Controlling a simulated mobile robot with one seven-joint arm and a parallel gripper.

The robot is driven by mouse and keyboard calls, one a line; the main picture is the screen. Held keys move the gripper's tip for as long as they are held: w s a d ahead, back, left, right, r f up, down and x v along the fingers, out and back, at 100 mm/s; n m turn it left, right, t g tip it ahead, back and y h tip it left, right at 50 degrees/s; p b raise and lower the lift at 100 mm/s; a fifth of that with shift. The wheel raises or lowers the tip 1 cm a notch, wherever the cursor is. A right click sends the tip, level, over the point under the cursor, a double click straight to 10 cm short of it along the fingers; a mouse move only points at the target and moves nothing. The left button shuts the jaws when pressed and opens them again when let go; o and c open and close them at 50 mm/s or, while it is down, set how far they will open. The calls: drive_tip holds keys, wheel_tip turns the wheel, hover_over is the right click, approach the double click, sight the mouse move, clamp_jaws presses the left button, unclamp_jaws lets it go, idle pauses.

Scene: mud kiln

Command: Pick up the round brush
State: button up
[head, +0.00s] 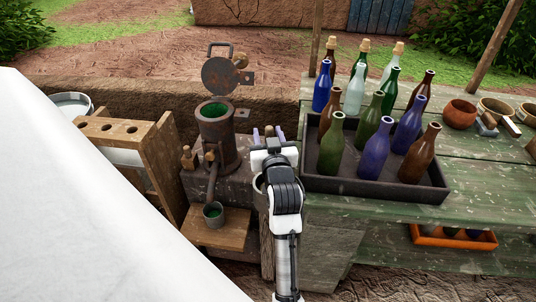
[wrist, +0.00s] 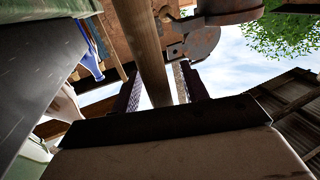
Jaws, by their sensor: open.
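My gripper (head: 269,133) is open and appears empty. In the head view it stands beside the rusty metal furnace, left of the bottle tray. In the wrist view its two fingers (wrist: 160,88) are spread apart, with a wooden post behind them. At the far right of the green table lie small brush-like tools, one with a grey head (head: 486,126) and one with a pale handle (head: 511,127). They are too small to tell which is the round brush. My gripper is well to their left.
A dark tray (head: 340,188) of several bottles stands on the green table (head: 460,205) between my gripper and the tools. A clay bowl (head: 459,114) stands near the tools. The furnace (head: 217,140) is close to my gripper. The table's front right is clear.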

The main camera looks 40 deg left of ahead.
drive_tip(key=shift+w+a, duration=0.2)
drive_tip(key=shift+s, duration=0.1)
drive_tip(key=shift+c, duration=0.2)
clamp_jaws()
